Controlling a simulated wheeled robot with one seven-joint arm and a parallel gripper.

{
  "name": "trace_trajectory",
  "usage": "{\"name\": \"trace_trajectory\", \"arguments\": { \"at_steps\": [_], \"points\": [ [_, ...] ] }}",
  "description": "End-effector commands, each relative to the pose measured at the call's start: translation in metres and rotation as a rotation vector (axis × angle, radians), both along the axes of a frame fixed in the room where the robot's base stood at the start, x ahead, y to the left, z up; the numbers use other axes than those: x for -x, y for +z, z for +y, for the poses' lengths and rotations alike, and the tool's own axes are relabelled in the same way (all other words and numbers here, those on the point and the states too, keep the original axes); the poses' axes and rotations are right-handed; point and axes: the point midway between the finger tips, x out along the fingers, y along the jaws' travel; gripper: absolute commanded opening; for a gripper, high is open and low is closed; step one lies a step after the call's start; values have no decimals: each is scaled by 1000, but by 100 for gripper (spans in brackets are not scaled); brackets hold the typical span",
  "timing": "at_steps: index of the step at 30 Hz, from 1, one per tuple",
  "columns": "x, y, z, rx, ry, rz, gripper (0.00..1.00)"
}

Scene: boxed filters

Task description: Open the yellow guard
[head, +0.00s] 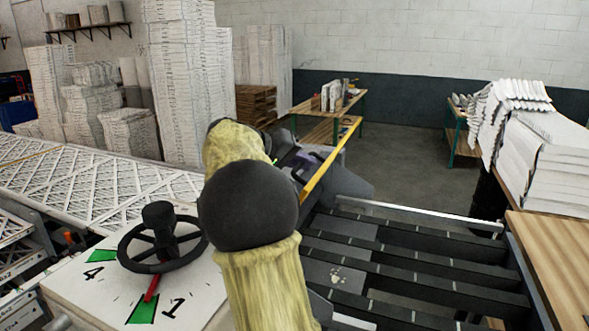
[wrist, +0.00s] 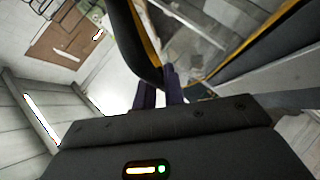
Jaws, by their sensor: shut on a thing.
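The yellow guard (head: 328,163) shows in the head view as a slanted yellow edge beyond my arm. In the wrist view the guard (wrist: 146,48) is a dark curved strip with a yellow edge, running down from the top to my fingers. My gripper (wrist: 160,88) is shut on this strip, its two dark purple fingers on either side of it. In the head view my gripper (head: 306,163) is partly hidden behind my own yellowish arm, beside the guard. The arm also hides part of what lies under the guard.
A black handwheel (head: 162,240) with a red pointer stands on a numbered white dial panel at the left. A conveyor of white lattice filters (head: 100,190) runs behind it. Dark slats (head: 420,262) lie to the right. A wooden table (head: 555,262) stands at the right edge.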

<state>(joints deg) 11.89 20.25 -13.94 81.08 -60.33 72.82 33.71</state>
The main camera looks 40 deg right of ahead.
Motion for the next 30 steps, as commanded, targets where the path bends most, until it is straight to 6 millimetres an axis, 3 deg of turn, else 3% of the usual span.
{"name": "trace_trajectory", "arguments": {
  "at_steps": [9,10,12,13,23,30],
  "points": [
    [-1,-4,2,-10,2,-1,0],
    [-1,-4,2,-10,2,-1,17],
    [-1,-3,2,-8,2,-1,30],
    [-1,-3,1,-8,3,-1,33],
    [-1,0,3,-4,3,-4,33],
    [-8,12,30,-2,9,-6,33]
  ]
}}
